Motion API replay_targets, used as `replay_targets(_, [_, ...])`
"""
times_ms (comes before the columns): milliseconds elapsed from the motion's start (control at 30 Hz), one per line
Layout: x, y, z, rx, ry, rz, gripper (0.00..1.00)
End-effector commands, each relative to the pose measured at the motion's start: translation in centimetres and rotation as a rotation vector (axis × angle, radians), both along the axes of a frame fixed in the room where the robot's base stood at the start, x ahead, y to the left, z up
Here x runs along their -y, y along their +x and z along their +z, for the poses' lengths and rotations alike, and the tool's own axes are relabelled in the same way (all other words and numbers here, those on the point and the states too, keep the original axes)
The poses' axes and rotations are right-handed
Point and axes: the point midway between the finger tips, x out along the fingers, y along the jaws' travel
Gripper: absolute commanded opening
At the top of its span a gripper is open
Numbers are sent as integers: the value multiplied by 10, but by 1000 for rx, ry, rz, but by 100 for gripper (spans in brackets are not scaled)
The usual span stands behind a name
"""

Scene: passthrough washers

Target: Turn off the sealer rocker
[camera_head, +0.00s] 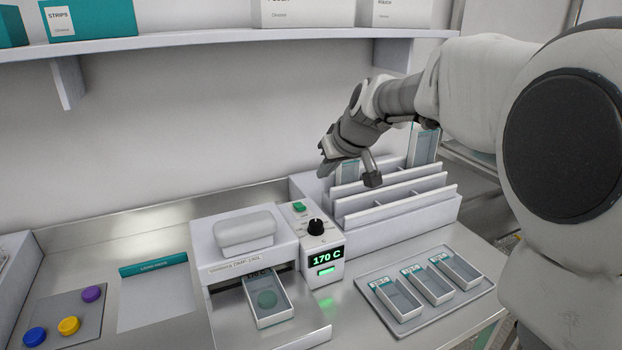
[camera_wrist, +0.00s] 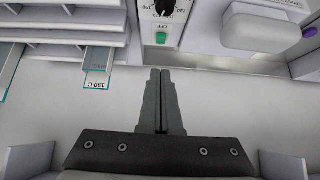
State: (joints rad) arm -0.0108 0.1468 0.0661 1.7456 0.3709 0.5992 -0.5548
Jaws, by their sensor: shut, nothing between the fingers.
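The sealer (camera_head: 245,232) is a white bench unit with a control box beside its press. Its green rocker (camera_head: 299,207) sits on top of the control box, behind a black knob (camera_head: 316,227). The front display (camera_head: 326,257) glows green and reads 170 C. In the wrist view the green rocker (camera_wrist: 161,38) shows beyond my fingertips, with an OFF label and the black knob (camera_wrist: 165,5). My gripper (camera_head: 324,168) is above and behind the control box, apart from the rocker. Its two fingers (camera_wrist: 160,72) are together and empty.
A white rack (camera_head: 400,205) with upright pouches stands right of the sealer, close to my gripper. A tray (camera_head: 375,310) of small boxes lies at front right. A shelf (camera_head: 200,38) overhangs the back. Coloured buttons (camera_head: 69,325) are at left.

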Motion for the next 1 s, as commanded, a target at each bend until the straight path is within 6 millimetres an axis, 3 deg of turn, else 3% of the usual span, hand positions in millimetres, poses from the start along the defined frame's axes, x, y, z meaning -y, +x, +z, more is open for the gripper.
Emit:
replay_targets(167, [-13,22,7,-43,-5,3,0])
replay_targets(433, [-31,46,-3,-92,-38,4,0])
replay_targets(1000, [-36,54,-12,-104,-55,2,0])
